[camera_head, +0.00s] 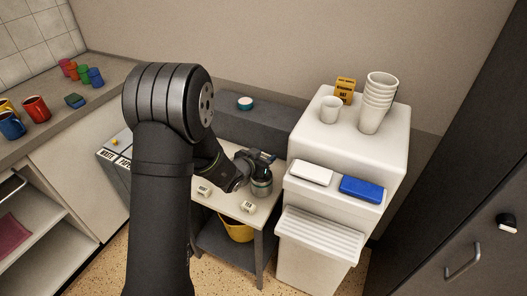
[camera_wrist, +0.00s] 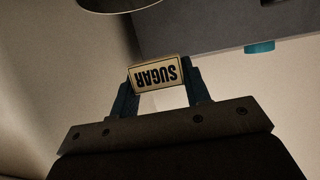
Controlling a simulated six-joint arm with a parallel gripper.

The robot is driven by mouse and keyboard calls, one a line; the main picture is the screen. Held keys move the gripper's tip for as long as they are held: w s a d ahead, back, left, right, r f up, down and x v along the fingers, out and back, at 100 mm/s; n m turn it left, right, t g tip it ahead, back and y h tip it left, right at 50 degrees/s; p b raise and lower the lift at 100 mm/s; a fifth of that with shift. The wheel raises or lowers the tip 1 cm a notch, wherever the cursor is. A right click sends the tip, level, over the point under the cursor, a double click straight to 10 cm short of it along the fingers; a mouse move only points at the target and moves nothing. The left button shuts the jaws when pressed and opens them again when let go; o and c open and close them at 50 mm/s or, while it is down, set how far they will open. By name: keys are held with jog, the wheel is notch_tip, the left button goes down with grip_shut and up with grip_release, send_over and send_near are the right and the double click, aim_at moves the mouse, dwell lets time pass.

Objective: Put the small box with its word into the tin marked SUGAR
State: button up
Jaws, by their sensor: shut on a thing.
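My gripper (camera_wrist: 160,95) is shut on a small cream box (camera_wrist: 156,76); its black word SUGAR shows upside down in the wrist view. The fingers hold it from both sides. In the head view my gripper (camera_head: 264,157) is at the upper part of a metal tin (camera_head: 262,187) on the small table (camera_head: 228,204). I cannot tell whether they touch, and I cannot read a mark on that tin. The held box is not clear there. Two other small white boxes lie on the table, one left of the tin (camera_head: 203,190) and one in front (camera_head: 248,207).
A white machine (camera_head: 325,242) with cups stands close on the right of the table. A dark grey ledge (camera_head: 235,125) with a teal round thing (camera_head: 245,103) runs behind. A counter with mugs (camera_head: 36,108) is at left. A yellow bucket (camera_head: 237,232) stands below the tabletop.

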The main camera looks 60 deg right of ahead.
jog(key=shift+f, duration=0.6)
jog(key=o, duration=1)
jog(key=shift+o, duration=0.2)
jog(key=v, duration=1.7)
jog(key=shift+a, duration=0.2)
